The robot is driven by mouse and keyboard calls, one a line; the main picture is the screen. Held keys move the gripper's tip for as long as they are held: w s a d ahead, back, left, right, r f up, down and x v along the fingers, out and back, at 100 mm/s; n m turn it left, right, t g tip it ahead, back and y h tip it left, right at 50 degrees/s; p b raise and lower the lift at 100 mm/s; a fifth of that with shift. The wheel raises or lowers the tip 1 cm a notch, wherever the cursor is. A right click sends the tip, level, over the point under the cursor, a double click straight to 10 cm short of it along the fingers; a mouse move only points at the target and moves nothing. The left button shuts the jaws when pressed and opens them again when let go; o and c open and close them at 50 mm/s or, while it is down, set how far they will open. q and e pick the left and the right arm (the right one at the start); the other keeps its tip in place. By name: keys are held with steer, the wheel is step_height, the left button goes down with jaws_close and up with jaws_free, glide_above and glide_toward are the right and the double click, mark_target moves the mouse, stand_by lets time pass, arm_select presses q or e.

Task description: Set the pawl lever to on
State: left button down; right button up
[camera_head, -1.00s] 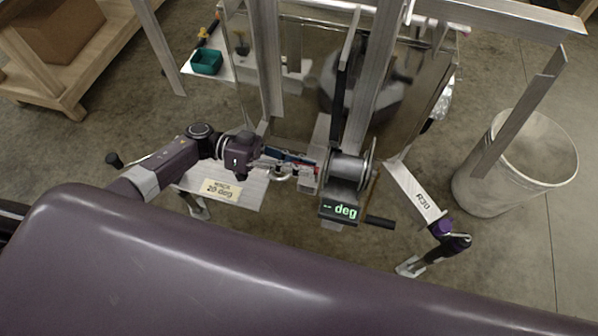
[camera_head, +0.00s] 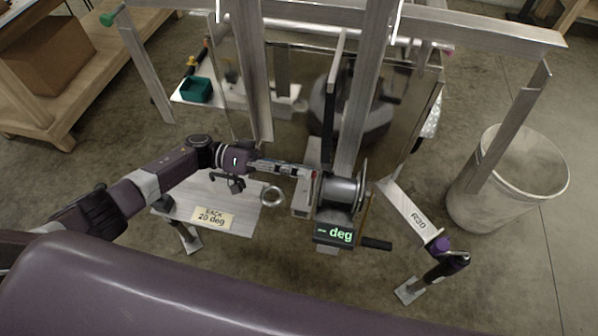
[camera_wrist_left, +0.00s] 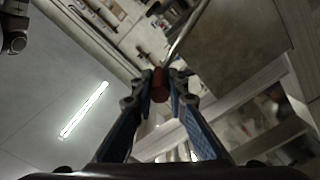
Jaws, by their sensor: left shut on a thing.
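My left gripper (camera_head: 310,173) comes in from the left, at the left side of the winch (camera_head: 341,190). In the left wrist view its two fingers (camera_wrist_left: 160,88) are closed on a red knob (camera_wrist_left: 160,84), which I take as the tip of the pawl lever. A thin metal rod runs up and right near the knob in that view. In the head view the fingertips cover most of the lever, so its setting cannot be read.
A display (camera_head: 334,234) reading "-- deg" is below the winch, with a black crank handle (camera_head: 376,243) beside it. Aluminium posts (camera_head: 362,90) rise behind the winch.

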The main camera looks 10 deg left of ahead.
arm_select(q)
steer(key=shift+f, duration=0.1)
steer(key=c, duration=1.9)
jaws_free()
steer(key=shift+w+d, duration=0.1)
steer(key=shift+a, duration=0.2)
steer(key=a, duration=1.1)
steer(key=shift+a, duration=0.3)
arm_select(e)
steer(key=shift+d, duration=0.1)
